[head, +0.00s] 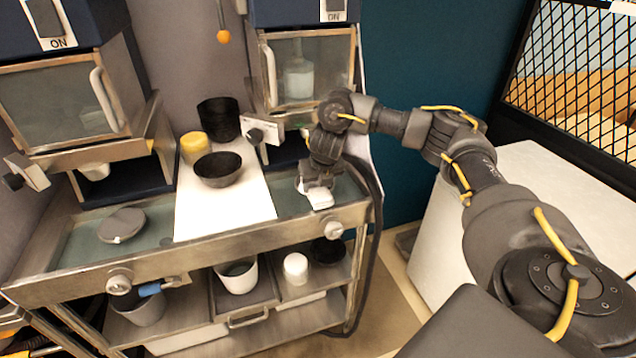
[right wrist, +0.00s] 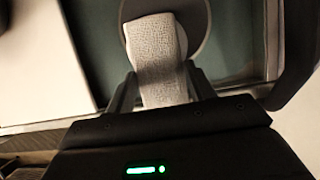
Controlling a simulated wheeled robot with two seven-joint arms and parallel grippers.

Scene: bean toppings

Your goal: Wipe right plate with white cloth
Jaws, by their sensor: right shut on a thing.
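My right gripper (head: 317,181) is shut on the white cloth (head: 320,199) at the right end of the metal counter. The right wrist view shows the textured cloth (right wrist: 158,55) between the two fingers, its far part lying over a round grey plate (right wrist: 199,30). That right plate is largely hidden by the gripper and cloth in the head view. Whether the cloth presses on it or hovers just above is hard to tell. Another round grey plate (head: 122,225) lies on the left part of the counter. My left gripper is not in view.
A white board (head: 225,212) lies mid-counter, with a dark bowl (head: 218,170), a yellow cup (head: 194,147) and a black container (head: 218,119) on or behind it. Glass-fronted machines stand behind. The lower shelf holds a white bucket (head: 238,277) and a white cup (head: 295,268).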

